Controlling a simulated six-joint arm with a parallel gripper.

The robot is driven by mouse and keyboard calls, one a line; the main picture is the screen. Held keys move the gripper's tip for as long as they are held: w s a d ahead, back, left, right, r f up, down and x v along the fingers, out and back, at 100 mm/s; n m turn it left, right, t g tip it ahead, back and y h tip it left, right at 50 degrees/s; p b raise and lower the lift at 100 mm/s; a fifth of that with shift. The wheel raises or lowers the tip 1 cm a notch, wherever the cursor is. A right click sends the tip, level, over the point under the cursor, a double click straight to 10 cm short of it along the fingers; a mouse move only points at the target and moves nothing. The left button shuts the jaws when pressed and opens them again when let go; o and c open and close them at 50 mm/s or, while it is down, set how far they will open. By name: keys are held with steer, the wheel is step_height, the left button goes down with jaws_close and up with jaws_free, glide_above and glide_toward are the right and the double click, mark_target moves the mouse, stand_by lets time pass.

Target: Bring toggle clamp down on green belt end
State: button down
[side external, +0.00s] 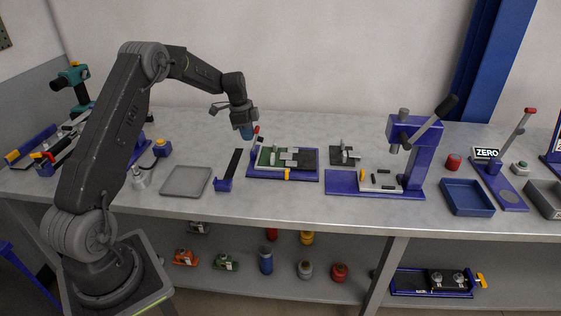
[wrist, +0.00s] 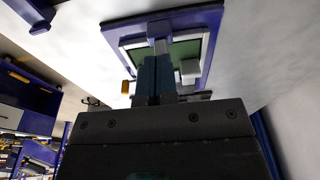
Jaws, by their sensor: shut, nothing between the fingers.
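The green belt end (side external: 269,157) lies on a blue-based fixture (side external: 284,178), left of a dark belt piece (side external: 309,158), with metal plates between them. The toggle clamp's lever (side external: 256,132) stands up at the fixture's left back, with a red tip. My gripper (side external: 247,138) is shut and empty, close beside this lever; I cannot tell whether they touch. In the wrist view, my shut blue fingers (wrist: 154,65) lie in front of the fixture (wrist: 211,20). They hide part of it, and green belt (wrist: 186,51) shows beside them.
A black strip on a blue stand (side external: 229,170) and a grey tray (side external: 186,181) are left of the fixture. A small dark block with metal parts (side external: 345,155) and a blue lever press (side external: 414,150) are to its right. The bench behind the fixture is mostly clear.

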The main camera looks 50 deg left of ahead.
mark_target(261, 139)
steer(key=shift+w+d+f, duration=0.5)
steer(key=shift+w+d, duration=0.25)
steer(key=shift+w+d+f, duration=0.45)
steer(key=shift+w+d, duration=0.3)
steer(key=shift+w+d+f, duration=0.3)
steer(key=shift+f, duration=0.05)
steer(key=shift+s+a, duration=0.1)
stand_by(0.5)
steer(key=shift+s+a, duration=0.35)
steer(key=shift+s+a+r, duration=0.15)
steer(key=shift+r, duration=1)
steer(key=shift+s+a+r, duration=0.1)
steer(key=shift+r, duration=1)
steer(key=shift+s+a+r, duration=0.15)
steer(key=shift+r, duration=1)
